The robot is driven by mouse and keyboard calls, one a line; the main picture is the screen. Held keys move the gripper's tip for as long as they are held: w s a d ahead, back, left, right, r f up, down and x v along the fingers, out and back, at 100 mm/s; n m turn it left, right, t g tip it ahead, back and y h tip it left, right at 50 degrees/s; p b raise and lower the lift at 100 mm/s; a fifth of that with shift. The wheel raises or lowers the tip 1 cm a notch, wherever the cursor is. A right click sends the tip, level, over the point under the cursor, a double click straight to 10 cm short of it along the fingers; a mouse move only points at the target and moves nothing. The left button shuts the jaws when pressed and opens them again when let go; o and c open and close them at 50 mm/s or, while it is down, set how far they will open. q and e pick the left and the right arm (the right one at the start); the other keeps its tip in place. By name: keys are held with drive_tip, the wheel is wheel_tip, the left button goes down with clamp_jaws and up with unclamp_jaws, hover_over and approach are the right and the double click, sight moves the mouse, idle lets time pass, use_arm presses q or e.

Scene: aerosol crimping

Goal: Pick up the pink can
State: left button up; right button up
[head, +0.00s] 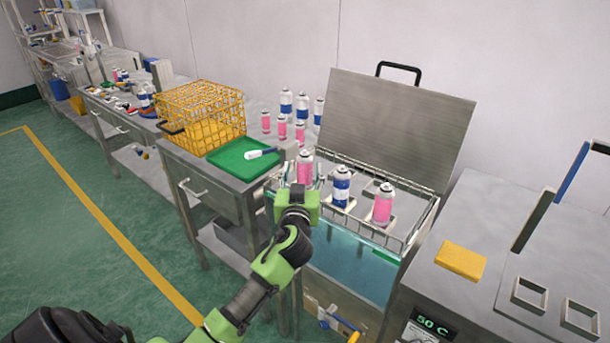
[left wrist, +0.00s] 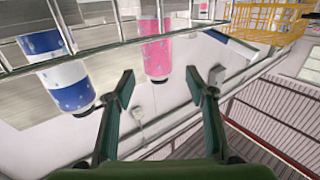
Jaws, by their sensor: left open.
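A pink can (head: 305,165) with a metal top stands at the left end of the wire rack in the open bath. In the left wrist view, a pink can (left wrist: 155,45) shows just ahead, between the finger lines and nearer the left finger. My left gripper (head: 303,185) is open in front of that can; its fingertips (left wrist: 164,77) do not clearly touch it. A second pink can (head: 383,204) stands at the right of the rack. A blue and white can (head: 340,187) stands between them and shows at the left in the wrist view (left wrist: 60,70). My right gripper is not in view.
The bath's metal lid (head: 400,125) stands open behind the rack. The rack's wire rim (head: 415,240) runs close to the cans. A green tray (head: 243,160) and a yellow wire basket (head: 200,115) are to the left, with several more cans (head: 282,127) behind.

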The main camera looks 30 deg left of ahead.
sight(304, 167)
use_arm(q)
drive_tip(key=shift+w+a+r, duration=0.1)
drive_tip(key=shift+w+a, duration=0.1)
drive_tip(key=shift+w, duration=0.25)
drive_tip(key=x, duration=0.1)
drive_tip(key=p+x, duration=0.1)
drive_tip(key=x, duration=0.2)
drive_tip(key=shift+d+f, duration=0.1)
drive_tip(key=shift+f, duration=0.2)
drive_tip(key=shift+w, duration=0.25)
drive_tip(key=c, duration=1.3)
clamp_jaws()
